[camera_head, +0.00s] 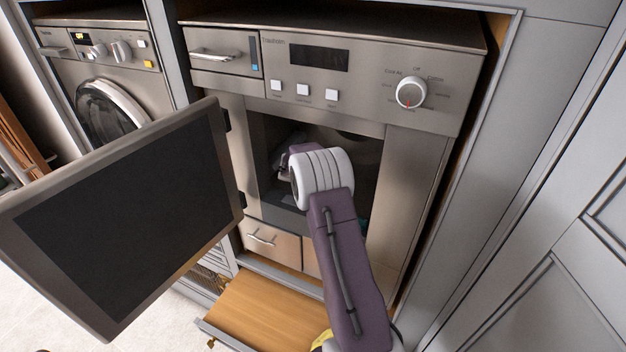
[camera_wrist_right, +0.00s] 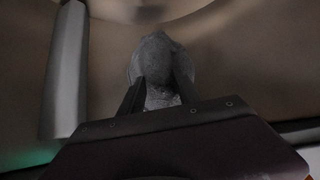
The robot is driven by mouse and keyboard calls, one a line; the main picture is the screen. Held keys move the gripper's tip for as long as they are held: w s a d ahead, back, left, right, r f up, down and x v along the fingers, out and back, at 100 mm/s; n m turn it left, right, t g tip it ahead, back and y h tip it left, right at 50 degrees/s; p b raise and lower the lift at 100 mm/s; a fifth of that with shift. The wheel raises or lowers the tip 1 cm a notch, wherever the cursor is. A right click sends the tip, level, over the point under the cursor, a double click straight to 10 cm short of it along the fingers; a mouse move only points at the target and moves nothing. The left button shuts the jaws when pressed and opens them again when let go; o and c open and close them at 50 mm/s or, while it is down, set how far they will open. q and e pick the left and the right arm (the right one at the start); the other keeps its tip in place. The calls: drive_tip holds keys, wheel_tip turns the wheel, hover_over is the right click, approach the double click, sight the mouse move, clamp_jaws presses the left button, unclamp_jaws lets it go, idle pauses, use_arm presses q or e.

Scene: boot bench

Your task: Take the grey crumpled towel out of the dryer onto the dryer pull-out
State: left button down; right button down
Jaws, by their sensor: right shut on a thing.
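The dryer (camera_head: 412,180) stands in the middle with its dark door (camera_head: 130,220) swung open to the left. My right arm reaches through the opening into the drum. In the right wrist view, my right gripper (camera_wrist_right: 158,88) is shut on the grey crumpled towel (camera_wrist_right: 160,62), which bulges up between and beyond the fingers inside the drum. In the head view my wrist mostly hides the gripper and towel. My left gripper is not in view.
A washer (camera_head: 105,75) stands at the left behind the open door. A drum rib (camera_wrist_right: 66,85) runs along the left in the wrist view. A teal patch (camera_wrist_right: 28,158) shows at its lower left. Grey cabinet panels (camera_head: 540,200) close off the right side.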

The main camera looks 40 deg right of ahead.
drive_tip(key=shift+w+r+p, duration=0.15)
drive_tip(key=shift+r+p, duration=0.7)
drive_tip(key=shift+p, duration=0.05)
drive_tip(key=shift+r+p, duration=0.6)
drive_tip(key=shift+r, duration=0.1)
